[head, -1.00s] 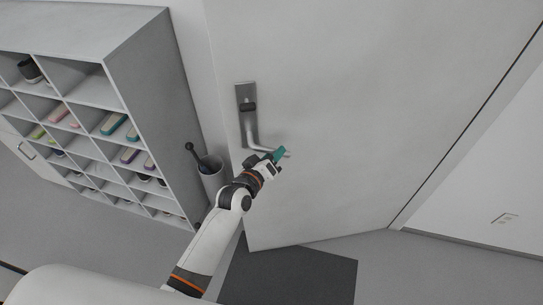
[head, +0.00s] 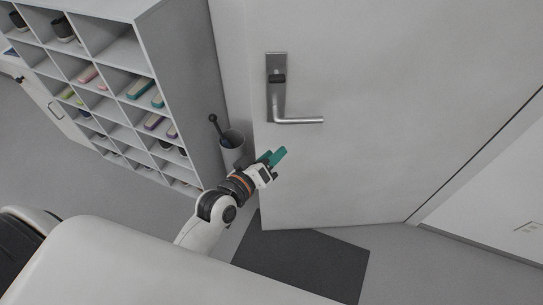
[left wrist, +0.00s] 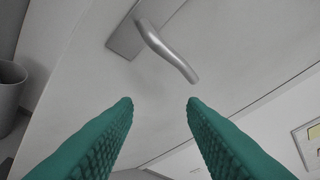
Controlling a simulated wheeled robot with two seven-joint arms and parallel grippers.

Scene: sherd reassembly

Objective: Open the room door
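The light grey room door (head: 370,150) fills the middle of the head view. Its metal lever handle (head: 298,121) sticks out level to the right from the foot of a tall plate near the door's left edge. I cannot tell for sure whether the door is shut or slightly ajar. My left gripper (head: 276,156), with green fingers, is below the lever and apart from it. In the left wrist view the fingers are spread and empty, and the lever (left wrist: 168,52) lies beyond their tips. My right gripper is not in view.
A grey shelf unit (head: 190,75) with shoes and coloured items stands left of the door. A dark mat (head: 300,262) lies on the floor at the door's foot. A wall is at the right.

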